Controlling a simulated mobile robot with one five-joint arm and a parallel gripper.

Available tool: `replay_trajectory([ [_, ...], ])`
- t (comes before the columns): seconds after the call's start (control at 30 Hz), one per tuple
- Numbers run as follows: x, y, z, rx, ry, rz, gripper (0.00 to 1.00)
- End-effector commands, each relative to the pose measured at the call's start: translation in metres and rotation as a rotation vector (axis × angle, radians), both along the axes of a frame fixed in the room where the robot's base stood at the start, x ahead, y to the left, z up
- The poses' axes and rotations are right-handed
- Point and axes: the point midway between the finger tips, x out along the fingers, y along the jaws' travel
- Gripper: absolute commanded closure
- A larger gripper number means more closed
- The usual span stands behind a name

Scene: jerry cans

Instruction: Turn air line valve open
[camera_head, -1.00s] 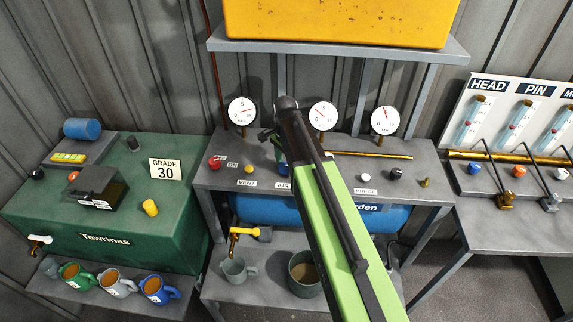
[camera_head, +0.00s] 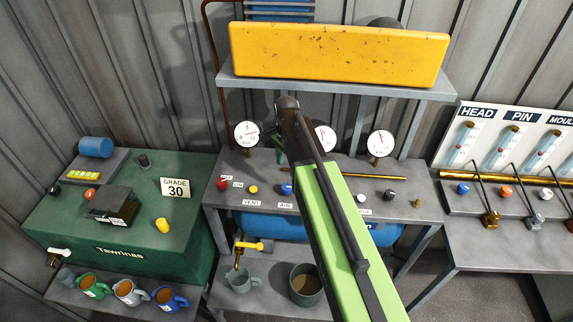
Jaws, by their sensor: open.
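A blue knob (camera_head: 286,189) stands on the middle bench (camera_head: 225,203), just behind the AIR label (camera_head: 286,206) and left of my green arm. I take it for the air line valve, but its open or shut position is too small to read. My gripper (camera_head: 277,140) shows only as a small dark part beside the far end of my arm, above and behind the blue knob and apart from it. It holds nothing that I can see. My arm hides most of it and part of the bench.
A red knob (camera_head: 222,184) and a yellow knob (camera_head: 253,189) stand left of the blue one. White dial gauges (camera_head: 246,134) rise behind. A shelf with a yellow box (camera_head: 340,55) overhangs the back. Mugs stand below, and a brass pipe (camera_head: 375,176) lies right.

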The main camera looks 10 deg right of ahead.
Motion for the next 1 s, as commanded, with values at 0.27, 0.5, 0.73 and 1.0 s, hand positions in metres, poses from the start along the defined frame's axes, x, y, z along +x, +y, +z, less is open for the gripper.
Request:
replay_trajectory([
  [0.27, -0.001, 0.000, 0.057, -0.001, 0.000, 0.000, 0.40],
  [0.5, -0.001, 0.000, 0.055, -0.001, 0.000, 0.000, 0.40],
  [0.73, -0.001, 0.000, 0.055, -0.001, 0.000, 0.000, 0.40],
  [1.0, -0.010, -0.002, -0.001, -0.001, 0.000, -0.003, 0.40],
])
